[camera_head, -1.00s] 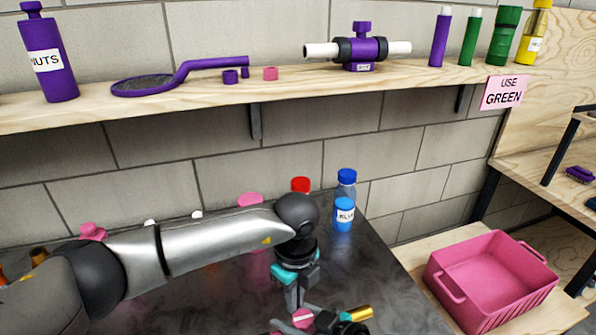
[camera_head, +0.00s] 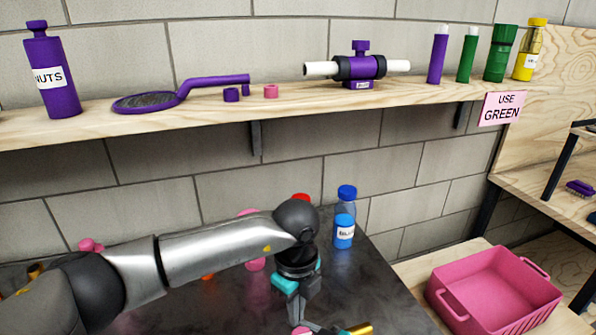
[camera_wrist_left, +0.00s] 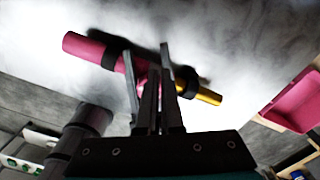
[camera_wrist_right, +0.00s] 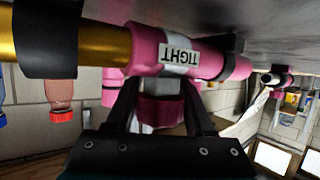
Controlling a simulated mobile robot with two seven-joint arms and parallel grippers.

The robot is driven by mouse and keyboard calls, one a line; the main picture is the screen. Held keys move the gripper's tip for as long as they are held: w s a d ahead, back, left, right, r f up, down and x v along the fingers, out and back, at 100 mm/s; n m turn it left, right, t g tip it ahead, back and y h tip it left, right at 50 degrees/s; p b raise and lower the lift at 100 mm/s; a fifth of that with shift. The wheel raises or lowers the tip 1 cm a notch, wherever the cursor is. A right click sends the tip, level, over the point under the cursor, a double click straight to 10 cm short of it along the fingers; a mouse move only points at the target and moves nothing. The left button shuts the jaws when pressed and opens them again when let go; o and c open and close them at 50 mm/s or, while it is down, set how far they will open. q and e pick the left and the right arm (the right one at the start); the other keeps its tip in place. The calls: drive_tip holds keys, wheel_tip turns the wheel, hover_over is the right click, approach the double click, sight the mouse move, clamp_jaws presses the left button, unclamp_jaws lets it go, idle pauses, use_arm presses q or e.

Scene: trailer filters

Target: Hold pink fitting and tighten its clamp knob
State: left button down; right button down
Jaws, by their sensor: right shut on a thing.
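The pink fitting (camera_wrist_left: 108,55) shows in the left wrist view, with a pink tube on one side, black clamp bands and a gold tube (camera_wrist_left: 208,95) on the other. In the head view only its top and the gold tube end (camera_head: 358,328) show at the bottom edge. My left gripper (camera_wrist_left: 148,52) is at the fitting, fingers apart on either side of a pink part, probably the knob, mostly hidden. In the right wrist view the fitting's body (camera_wrist_right: 165,50) carries a label reading "TIGHT". My right gripper (camera_wrist_right: 158,90) is shut on the pink part beneath it.
A dark table lies under the arms. A blue bottle (camera_head: 345,215) stands at its back, with red and pink items partly behind my left arm. A pink crate (camera_head: 480,275) stands to the right. A wooden shelf (camera_head: 190,110) above holds a purple fitting (camera_head: 360,68) and bottles.

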use_arm(q)
wheel_tip(320, 180, up, 5)
drive_tip(key=shift+f, duration=0.2)
drive_tip(key=shift+s, duration=0.1)
wheel_tip(320, 180, down, 6)
drive_tip(key=s+a, duration=0.2)
idle(1.0)
